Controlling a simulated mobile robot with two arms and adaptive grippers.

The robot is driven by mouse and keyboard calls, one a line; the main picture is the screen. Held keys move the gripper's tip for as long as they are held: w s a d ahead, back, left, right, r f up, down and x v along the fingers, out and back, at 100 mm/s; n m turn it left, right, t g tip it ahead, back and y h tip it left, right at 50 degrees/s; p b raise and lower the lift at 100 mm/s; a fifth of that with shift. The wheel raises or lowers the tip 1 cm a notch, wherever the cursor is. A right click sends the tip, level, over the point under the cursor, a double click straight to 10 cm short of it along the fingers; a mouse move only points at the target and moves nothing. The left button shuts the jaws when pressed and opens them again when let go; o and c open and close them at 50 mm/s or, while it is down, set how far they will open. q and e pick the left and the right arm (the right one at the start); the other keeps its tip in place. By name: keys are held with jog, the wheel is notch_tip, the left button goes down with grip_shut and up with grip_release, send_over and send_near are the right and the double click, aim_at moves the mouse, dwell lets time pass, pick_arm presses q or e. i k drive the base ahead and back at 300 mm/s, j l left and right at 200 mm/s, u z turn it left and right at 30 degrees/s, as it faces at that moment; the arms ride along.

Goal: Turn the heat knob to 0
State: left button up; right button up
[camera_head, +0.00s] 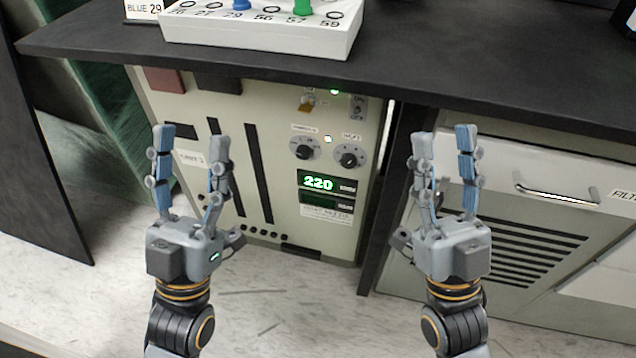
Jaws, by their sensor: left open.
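A pale control panel (262,190) under the dark bench carries two black round knobs side by side. The right knob (348,160) has a small label above it that seems to read HEAT. The left knob (303,152) has a label too small to read. Below them a green display (318,183) reads 220. My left gripper (191,135) is open and empty, in front of the panel's left part, left of both knobs. My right gripper (444,135) is open and empty, right of the panel, before the neighbouring cabinet. Neither gripper touches a knob.
The dark bench top (440,70) overhangs the panel. A white numbered rack (262,35) with blue and green pieces stands on it. A switch (357,108) sits above the knobs. The cabinet at right has a metal handle (556,190) sticking out. Pale floor (255,310) is clear.

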aim_at(348, 161)
jog(key=k+l+u, duration=0.1)
jog(key=l+u, duration=0.2)
jog(key=k+l+u, duration=0.15)
jog(key=l+u, duration=0.15)
jog(key=l, duration=0.15)
jog(key=k+l+u, duration=0.4)
jog(key=l+u, duration=0.25)
